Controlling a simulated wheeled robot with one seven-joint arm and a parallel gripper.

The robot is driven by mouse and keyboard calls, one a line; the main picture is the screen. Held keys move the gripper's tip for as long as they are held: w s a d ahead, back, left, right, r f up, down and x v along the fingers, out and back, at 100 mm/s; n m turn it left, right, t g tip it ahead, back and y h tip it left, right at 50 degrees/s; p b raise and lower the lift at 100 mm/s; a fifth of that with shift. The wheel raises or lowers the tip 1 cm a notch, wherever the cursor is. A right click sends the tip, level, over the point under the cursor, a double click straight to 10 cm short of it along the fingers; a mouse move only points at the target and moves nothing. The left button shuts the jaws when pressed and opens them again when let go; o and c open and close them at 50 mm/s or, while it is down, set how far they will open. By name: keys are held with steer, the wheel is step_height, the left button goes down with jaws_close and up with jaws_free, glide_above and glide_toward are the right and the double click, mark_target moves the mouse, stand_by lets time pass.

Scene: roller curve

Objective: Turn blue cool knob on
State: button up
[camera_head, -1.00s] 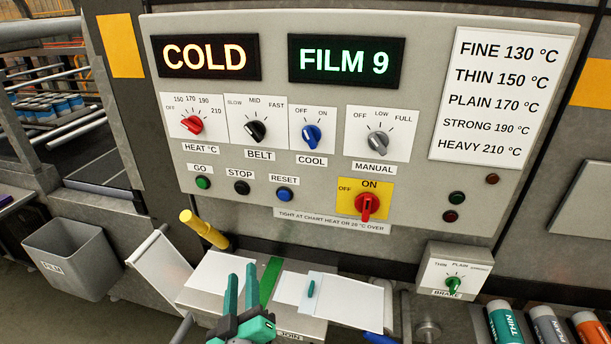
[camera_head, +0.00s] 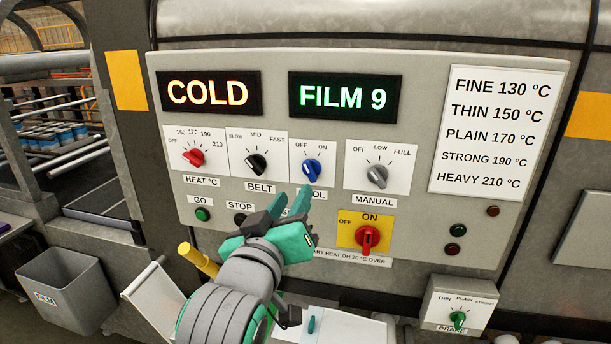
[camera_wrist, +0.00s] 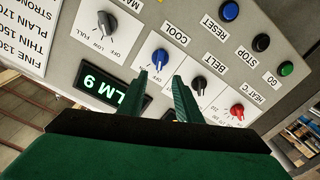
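The blue COOL knob (camera_head: 312,170) sits on its white plate between OFF and ON marks on the grey panel. Its exact pointer direction is too small to tell. My gripper (camera_head: 293,194) is raised in front of the panel, just below the knob in the head view, with its teal fingers apart and empty. The fingers partly cover the COOL label. In the wrist view, the blue knob (camera_wrist: 160,58) appears just beyond the gap between the open fingertips (camera_wrist: 160,77). I see no contact with it.
The black BELT knob (camera_head: 256,164) and grey MANUAL knob (camera_head: 377,176) flank it, with the red HEAT knob (camera_head: 193,157) farther left. A red ON/OFF switch (camera_head: 368,239) is below right. Displays read COLD (camera_head: 208,93) and FILM 9 (camera_head: 345,95).

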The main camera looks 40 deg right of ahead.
mark_target(308, 171)
steer(key=x, duration=1)
steer(key=shift+w+d, duration=0.15)
steer(key=shift+w, duration=0.1)
steer(key=shift+d, duration=0.1)
jaws_close()
